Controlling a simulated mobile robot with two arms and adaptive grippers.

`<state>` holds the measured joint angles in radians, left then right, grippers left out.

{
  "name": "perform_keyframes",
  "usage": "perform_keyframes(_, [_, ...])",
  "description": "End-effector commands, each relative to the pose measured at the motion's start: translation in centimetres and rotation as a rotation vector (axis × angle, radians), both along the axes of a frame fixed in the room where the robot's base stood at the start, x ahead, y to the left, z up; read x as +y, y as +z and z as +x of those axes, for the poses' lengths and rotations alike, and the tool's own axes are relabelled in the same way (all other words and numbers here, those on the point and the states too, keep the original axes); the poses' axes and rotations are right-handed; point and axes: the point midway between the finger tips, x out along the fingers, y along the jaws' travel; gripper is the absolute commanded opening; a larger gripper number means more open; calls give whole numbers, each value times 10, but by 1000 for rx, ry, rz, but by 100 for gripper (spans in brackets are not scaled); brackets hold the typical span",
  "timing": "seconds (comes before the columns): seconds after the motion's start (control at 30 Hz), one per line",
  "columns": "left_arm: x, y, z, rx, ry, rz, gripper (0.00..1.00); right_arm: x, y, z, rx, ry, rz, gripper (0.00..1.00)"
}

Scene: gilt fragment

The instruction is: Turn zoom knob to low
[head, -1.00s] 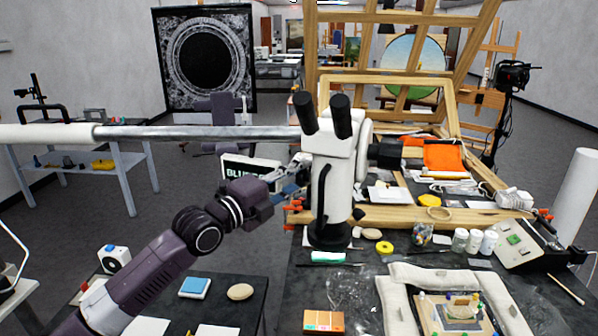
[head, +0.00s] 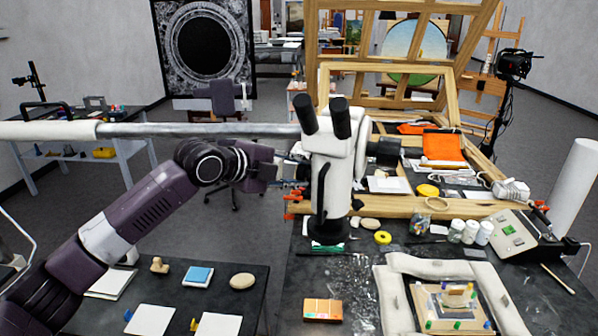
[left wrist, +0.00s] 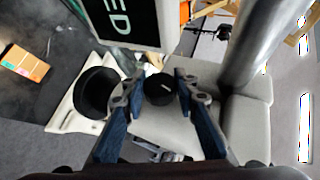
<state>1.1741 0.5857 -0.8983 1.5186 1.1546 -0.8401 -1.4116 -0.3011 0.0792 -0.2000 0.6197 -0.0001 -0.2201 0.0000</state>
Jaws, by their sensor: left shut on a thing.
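The white microscope (head: 333,158) with black eyepieces stands over the right-hand table. In the left wrist view, the round black zoom knob (left wrist: 158,89) sits on its pale body, with a short light mark on its face. No low or high label is readable. My left gripper (left wrist: 160,87) has its two blue fingers on opposite sides of the knob, shut on it. In the head view, the left gripper (head: 296,171) reaches the microscope's left side; the knob is hidden there. My right gripper is not in view.
A metal boom (head: 200,131) runs to the microscope above my left arm. Below are a padded frame (head: 393,290), an orange box (head: 322,309) and a yellow tape roll (head: 383,237). A wooden easel (head: 314,60) stands behind. A black panel with white letters (left wrist: 125,20) is near the fingers.

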Motion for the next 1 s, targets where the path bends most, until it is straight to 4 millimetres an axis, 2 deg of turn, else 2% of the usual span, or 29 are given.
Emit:
perform_keyframes(0.37, [0, -1, 0, 8, -1, 1, 3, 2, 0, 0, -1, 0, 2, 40])
perform_keyframes(0.4, [-1, -1, 0, 8, -1, 1, 30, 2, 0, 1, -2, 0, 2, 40])
perform_keyframes(0.57, [-1, -1, 0, 7, -1, 1, 46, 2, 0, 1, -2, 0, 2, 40])
perform_keyframes(0.87, [1, 1, -1, 5, 0, 1, 46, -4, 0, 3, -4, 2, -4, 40])
perform_keyframes(1.0, [10, 7, -11, 3, 1, 0, 46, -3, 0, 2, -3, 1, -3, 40])
